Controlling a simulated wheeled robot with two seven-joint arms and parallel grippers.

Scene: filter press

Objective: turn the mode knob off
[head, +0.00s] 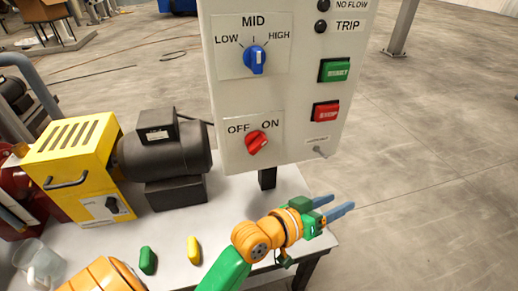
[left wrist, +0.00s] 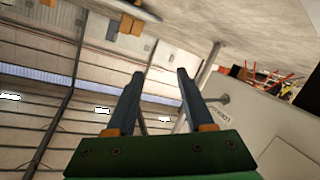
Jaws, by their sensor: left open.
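A red knob (head: 257,142) sits low on the pale control panel (head: 280,100), between the printed words OFF and ON. Its grip is tilted, and I cannot tell surely which word it points to. A blue knob (head: 256,58) higher up points up to MID, between LOW and HIGH. My left gripper (head: 341,206) is open and empty, below and right of the panel, apart from both knobs. In the left wrist view its two fingers (left wrist: 160,74) stand apart with nothing between them. A pale panel surface shows right of them, and no knob is in that view. My right gripper is not in view.
A green button (head: 335,70) and a red button (head: 326,111) are on the panel's right side. A yellow machine (head: 75,160) with a dark motor (head: 165,148) stands left on the table (head: 225,200). Green (head: 148,260) and yellow (head: 194,250) pieces lie in front. Floor at right is clear.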

